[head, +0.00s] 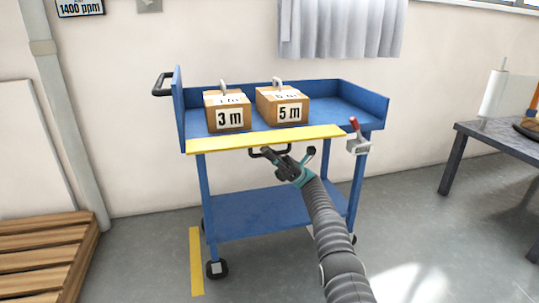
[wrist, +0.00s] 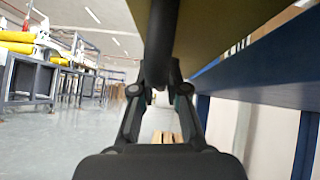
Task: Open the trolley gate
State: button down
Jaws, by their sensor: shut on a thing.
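The blue trolley (head: 265,205) stands against the wall. Its yellow gate (head: 250,140) runs along the front of the top shelf and shows as a narrow strip, leaning outward; its exact angle is hard to tell. A black handle (head: 257,153) hangs at the gate's middle. My gripper (head: 268,153) is at this handle. In the wrist view my gripper (wrist: 160,90) is shut on the dark handle (wrist: 162,35), with the gate's shaded yellow face (wrist: 225,25) close above. A red-tipped latch (head: 353,124) with a grey bracket (head: 358,146) sits at the trolley's right front corner.
Boxes marked 3 m (head: 228,117) and 5 m (head: 288,112) stand on the top shelf. Wooden pallets (head: 45,255) lie at the left, and a dark table (head: 500,145) stands at the right. The floor before the trolley has a yellow strip (head: 196,260) and is otherwise clear.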

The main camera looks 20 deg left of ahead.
jog(key=shift+r, duration=0.1)
dwell(0.4)
jog(key=c, duration=1.2)
grip_release()
jog(key=shift+s, duration=0.1)
jog(key=shift+r+m+t+y, duration=0.2)
jog(key=shift+m+t+y, duration=0.4)
jog(key=shift+m+y, duration=0.15)
jog(key=shift+d+r+m+t+y, duration=0.15)
jog(key=shift+m+t+y, duration=0.2)
jog(key=shift+m, duration=0.3)
